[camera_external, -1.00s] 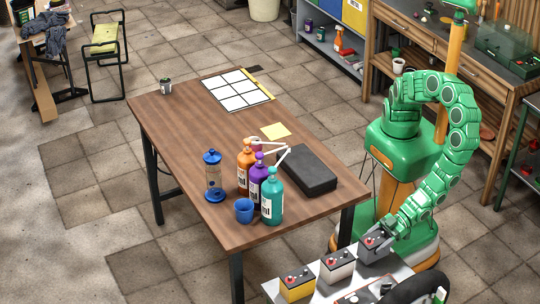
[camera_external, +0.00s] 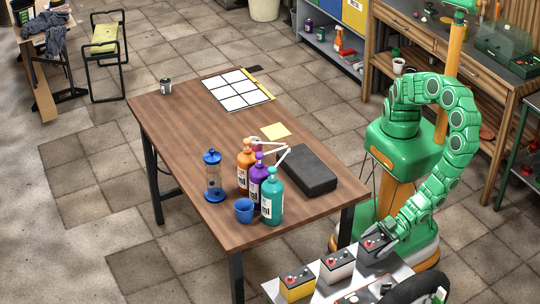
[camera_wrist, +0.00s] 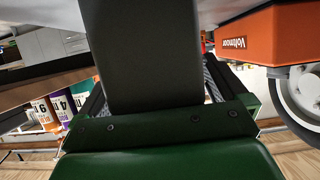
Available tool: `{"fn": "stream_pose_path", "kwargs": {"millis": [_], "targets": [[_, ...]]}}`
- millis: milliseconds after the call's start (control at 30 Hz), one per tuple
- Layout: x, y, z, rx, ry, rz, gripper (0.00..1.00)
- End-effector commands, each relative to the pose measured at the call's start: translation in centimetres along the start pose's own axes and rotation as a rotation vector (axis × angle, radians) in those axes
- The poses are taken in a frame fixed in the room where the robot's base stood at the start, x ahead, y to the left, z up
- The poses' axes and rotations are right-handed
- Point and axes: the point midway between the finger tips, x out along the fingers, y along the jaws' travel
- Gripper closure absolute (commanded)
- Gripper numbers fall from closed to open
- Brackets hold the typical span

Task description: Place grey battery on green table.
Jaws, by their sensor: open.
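Three batteries stand in a row on a light grey surface at the bottom of the external view. The one at the right is dark grey (camera_external: 373,252); the middle one is a lighter grey (camera_external: 337,267) and the left one is yellow (camera_external: 297,285). My gripper (camera_external: 374,240) is open at the dark grey battery, and its fingers partly cover it. I cannot tell whether they touch it. In the wrist view a dark block fills the middle, too close to identify. A green-framed table (camera_external: 514,150) shows partly at the right edge.
A brown table (camera_external: 190,140) holds several bottles, a blue cup (camera_external: 244,210) and a black case (camera_external: 306,170). A wooden workbench (camera_external: 440,45) stands at the back right. A black wheel (camera_external: 420,288) is at the bottom right. An orange "Voltmoor" object (camera_wrist: 262,38) shows in the wrist view.

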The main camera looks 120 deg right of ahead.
Motion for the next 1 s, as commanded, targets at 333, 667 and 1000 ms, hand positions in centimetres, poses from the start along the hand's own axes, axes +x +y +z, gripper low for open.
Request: {"fn": "stream_pose_path", "kwargs": {"millis": [333,667,1000], "targets": [[-1.6,-0.1,-0.2,0.000,0.000,-0.001,0.01],[-5.0,-0.1,-0.3,0.002,0.000,-0.002,0.01],[-8.5,0.0,-0.2,-0.001,0.001,0.000,0.01]]}}
